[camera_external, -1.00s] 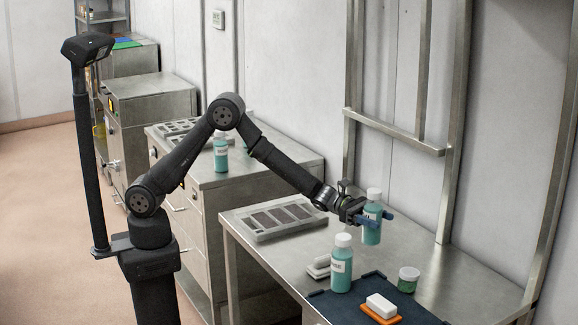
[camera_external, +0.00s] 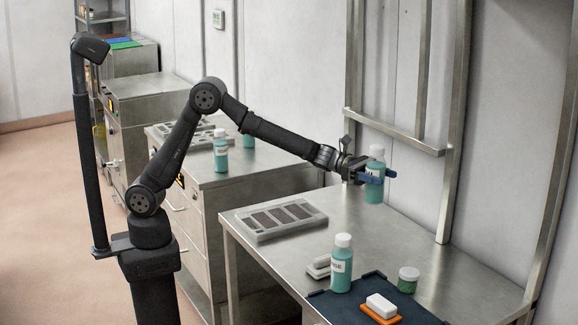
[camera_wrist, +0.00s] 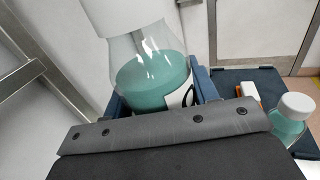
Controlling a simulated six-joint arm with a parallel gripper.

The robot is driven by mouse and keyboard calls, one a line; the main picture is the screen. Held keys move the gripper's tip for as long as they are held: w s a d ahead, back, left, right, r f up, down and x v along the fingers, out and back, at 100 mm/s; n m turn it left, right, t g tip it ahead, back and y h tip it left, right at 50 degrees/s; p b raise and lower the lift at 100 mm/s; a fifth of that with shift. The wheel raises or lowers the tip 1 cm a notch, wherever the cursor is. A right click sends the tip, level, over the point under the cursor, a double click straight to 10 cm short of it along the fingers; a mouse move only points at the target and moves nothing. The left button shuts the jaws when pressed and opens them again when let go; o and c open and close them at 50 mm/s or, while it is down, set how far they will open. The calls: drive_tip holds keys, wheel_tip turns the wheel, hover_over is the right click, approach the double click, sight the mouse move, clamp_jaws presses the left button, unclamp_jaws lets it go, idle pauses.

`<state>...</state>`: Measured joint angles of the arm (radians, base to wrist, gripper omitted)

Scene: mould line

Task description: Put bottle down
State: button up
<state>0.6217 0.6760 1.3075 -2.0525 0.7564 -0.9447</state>
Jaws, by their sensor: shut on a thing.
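My gripper (camera_external: 372,175) is shut on a teal bottle (camera_external: 375,191) with a white cap. It holds the bottle upright above the right-hand steel table (camera_external: 290,262), near the wall. In the wrist view the held bottle (camera_wrist: 150,73) sits between the blue fingers, clear at its shoulder and teal below. A second teal bottle (camera_external: 341,271) with a white cap stands on the table by the dark blue mat, and it also shows at the right of the wrist view (camera_wrist: 291,122).
A grey mould tray (camera_external: 276,238) lies at the table's back left. A white block on an orange pad (camera_external: 381,309) is on the dark mat (camera_external: 350,308). A small green jar (camera_external: 408,280) stands nearby. Another teal bottle (camera_external: 221,158) stands on the cabinet. The middle of the table is clear.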

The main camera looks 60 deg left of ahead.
drive_tip(key=w+a+n+t+y, duration=0.1)
drive_tip(key=w+a, duration=0.3)
drive_tip(key=a, duration=0.3)
drive_tip(key=w+a+n+t, duration=0.1)
drive_tip(key=w+a+t, duration=0.1)
drive_tip(key=w+a, duration=0.35)
drive_tip(key=w+a+n+t+y, duration=0.1)
drive_tip(key=w+a, duration=0.1)
drive_tip(key=a, duration=0.6)
drive_tip(key=w+a+n+t+y, duration=0.1)
drive_tip(key=w+a+t+y, duration=0.1)
drive_tip(key=a, duration=1.1)
drive_tip(key=w+a+n+t+y, duration=0.1)
drive_tip(key=w+a+n+t, duration=0.1)
drive_tip(key=a, duration=1.1)
drive_tip(key=s+a+n+t+y, duration=0.1)
drive_tip(key=s+a+n+y, duration=0.3)
drive_tip(key=a, duration=1)
drive_tip(key=s+a+t+y, duration=0.15)
drive_tip(key=s+a, duration=0.45)
drive_tip(key=a, duration=0.7)
drive_tip(key=s+a+n+t+y, duration=0.2)
drive_tip(key=s+a, duration=0.3)
drive_tip(key=a, duration=0.9)
drive_tip(key=shift+s+d+f, duration=0.1)
drive_tip(key=shift+f, duration=3.65)
drive_tip(key=shift+s+d+f, duration=0.1)
drive_tip(key=shift+f, duration=3.65)
drive_tip(key=shift+f, duration=0.1)
drive_tip(key=o, duration=1.2)
